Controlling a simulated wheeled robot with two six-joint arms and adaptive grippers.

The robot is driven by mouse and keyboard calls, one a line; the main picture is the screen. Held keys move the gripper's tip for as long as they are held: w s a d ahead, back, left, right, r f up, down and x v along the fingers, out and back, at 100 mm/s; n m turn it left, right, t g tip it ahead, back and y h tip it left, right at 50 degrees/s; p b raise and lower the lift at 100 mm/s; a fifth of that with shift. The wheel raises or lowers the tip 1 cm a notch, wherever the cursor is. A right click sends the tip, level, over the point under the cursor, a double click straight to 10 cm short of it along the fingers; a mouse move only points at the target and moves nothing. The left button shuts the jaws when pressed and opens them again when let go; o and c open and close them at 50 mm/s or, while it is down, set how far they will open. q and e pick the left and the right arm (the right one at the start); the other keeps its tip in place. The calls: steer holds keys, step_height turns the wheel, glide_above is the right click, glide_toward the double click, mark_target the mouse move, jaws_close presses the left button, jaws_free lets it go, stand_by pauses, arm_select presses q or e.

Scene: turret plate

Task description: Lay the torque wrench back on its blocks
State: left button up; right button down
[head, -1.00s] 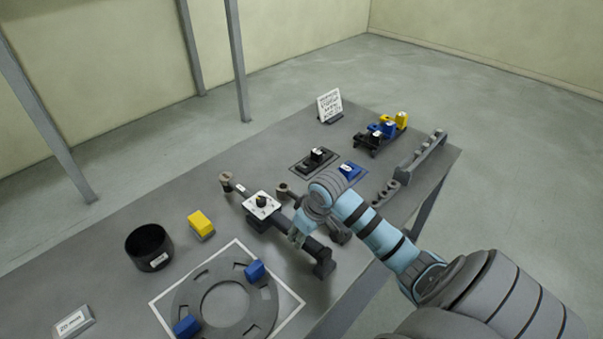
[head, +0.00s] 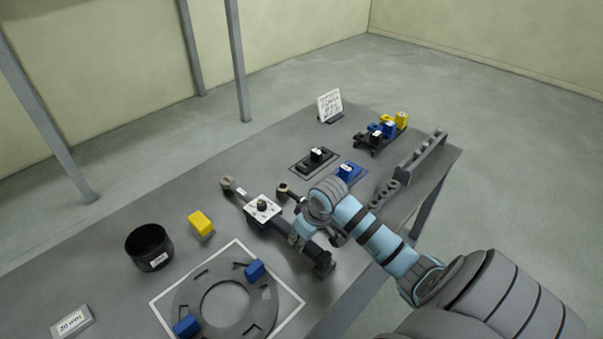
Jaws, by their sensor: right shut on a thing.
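The torque wrench (head: 313,252) appears as a long dark bar running from upper left to lower right across the middle of the table. My right gripper (head: 298,239) reaches down from the right and is shut on the bar. Its wrist hides part of the bar. A dark block (head: 324,268) shows at the bar's lower right end. A grey rounded piece (head: 228,184) shows at the upper left end. I cannot tell whether the bar touches its supports. My left gripper is out of view.
A slotted ring (head: 190,289) with blue blocks, a yellow block (head: 200,223) and a black cup (head: 149,247) are left. A dark rack (head: 422,158) lies along the right edge.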

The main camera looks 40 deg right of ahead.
steer(key=shift+f, duration=0.1)
stand_by(0.8)
steer(key=c, duration=1.3)
jaws_free()
steer(key=shift+o, duration=0.6)
steer(key=shift+s, duration=0.1)
steer(key=shift+r, duration=3.5)
steer(key=shift+a, duration=0.1)
